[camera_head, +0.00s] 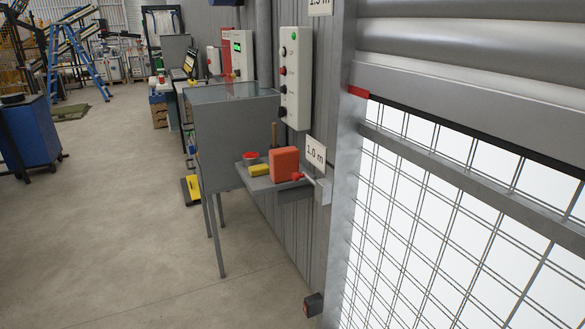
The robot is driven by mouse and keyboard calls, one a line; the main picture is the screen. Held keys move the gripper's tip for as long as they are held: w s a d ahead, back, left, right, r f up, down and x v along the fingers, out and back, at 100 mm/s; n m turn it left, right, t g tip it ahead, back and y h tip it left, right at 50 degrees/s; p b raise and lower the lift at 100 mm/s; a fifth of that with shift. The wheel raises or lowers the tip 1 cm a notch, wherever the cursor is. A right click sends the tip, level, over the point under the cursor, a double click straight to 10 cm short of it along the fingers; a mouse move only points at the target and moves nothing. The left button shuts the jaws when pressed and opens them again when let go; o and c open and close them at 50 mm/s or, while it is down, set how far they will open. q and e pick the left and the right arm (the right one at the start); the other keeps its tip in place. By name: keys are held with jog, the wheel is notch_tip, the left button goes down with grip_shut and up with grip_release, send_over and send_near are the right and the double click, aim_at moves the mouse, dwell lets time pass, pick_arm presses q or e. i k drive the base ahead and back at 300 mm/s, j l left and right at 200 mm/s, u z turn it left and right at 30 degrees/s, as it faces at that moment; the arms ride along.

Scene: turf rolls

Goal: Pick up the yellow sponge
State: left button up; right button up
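A small yellow block that looks like the sponge (259,169) lies on a grey wall shelf (262,184). An orange box-like object (284,164) stands just to its right, and a round red-and-white item (250,158) sits behind it to the left. The yellow block's near and top faces are in view, and nothing covers it. Neither of my grippers is in the head view.
A grey metal cabinet on legs (232,130) stands left of the shelf. A mesh gate (440,220) fills the right.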

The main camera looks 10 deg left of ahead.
aim_at(262, 169)
jog(key=i+j+z, duration=0.15)
jog(key=i+j, duration=0.15)
jog(key=i+j+z, duration=0.2)
jog(key=j, duration=0.2)
jog(key=i+j+z, duration=0.15)
jog(key=i+j, duration=0.15)
jog(key=j, duration=0.15)
jog(key=i+j+z, duration=0.2)
jog(key=j, duration=0.2)
